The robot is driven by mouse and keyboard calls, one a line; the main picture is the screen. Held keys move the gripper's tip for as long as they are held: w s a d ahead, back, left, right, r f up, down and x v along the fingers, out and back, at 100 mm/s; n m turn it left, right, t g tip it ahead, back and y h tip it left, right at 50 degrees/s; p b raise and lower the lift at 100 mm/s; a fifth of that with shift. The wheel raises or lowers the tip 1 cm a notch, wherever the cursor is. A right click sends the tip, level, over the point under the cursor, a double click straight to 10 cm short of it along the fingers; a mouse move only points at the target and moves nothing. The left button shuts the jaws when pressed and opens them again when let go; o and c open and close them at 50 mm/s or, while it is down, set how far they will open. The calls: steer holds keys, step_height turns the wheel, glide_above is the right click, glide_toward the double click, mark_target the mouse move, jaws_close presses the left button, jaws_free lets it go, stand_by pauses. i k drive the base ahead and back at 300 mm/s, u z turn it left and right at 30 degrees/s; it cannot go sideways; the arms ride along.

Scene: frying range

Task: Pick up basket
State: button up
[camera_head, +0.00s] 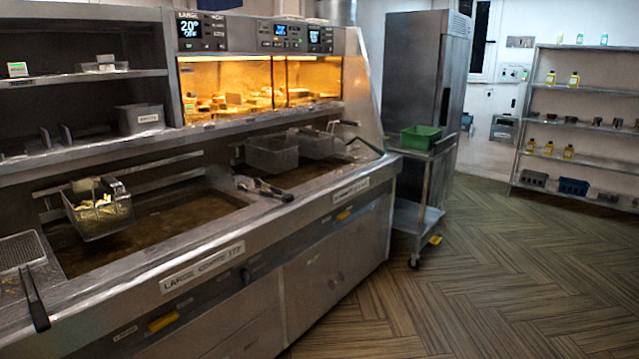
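A metal fry basket (112,221) with pale yellow pieces in it hangs at the back of the left fryer vat, over brown oil. Two more metal baskets, a nearer one (272,156) and one behind it (318,146), sit at the back of the right vat and look empty. Dark handles show near them. A flat mesh piece (18,250) with a black handle lies at the far left edge. A green bin (420,138) stands on a cart. Which basket is meant I cannot tell. My gripper is not in view.
The long steel fryer counter (215,235) fills the left side. Dark tongs-like tools (265,189) lie between the vats. A wheeled cart (415,215) stands at its far end, before a steel cabinet (412,75). Shelving (575,125) is at right. The patterned floor (480,280) is clear.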

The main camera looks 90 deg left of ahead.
mark_target(97, 209)
steer(key=u, duration=4.1)
steer(key=k, duration=0.4)
steer(key=z, duration=1.75)
steer(key=i, duration=1.35)
steer(key=u, duration=0.85)
steer(key=i, duration=0.75)
steer(key=u, duration=1.35)
steer(key=k, duration=0.15)
steer(key=z, duration=0.05)
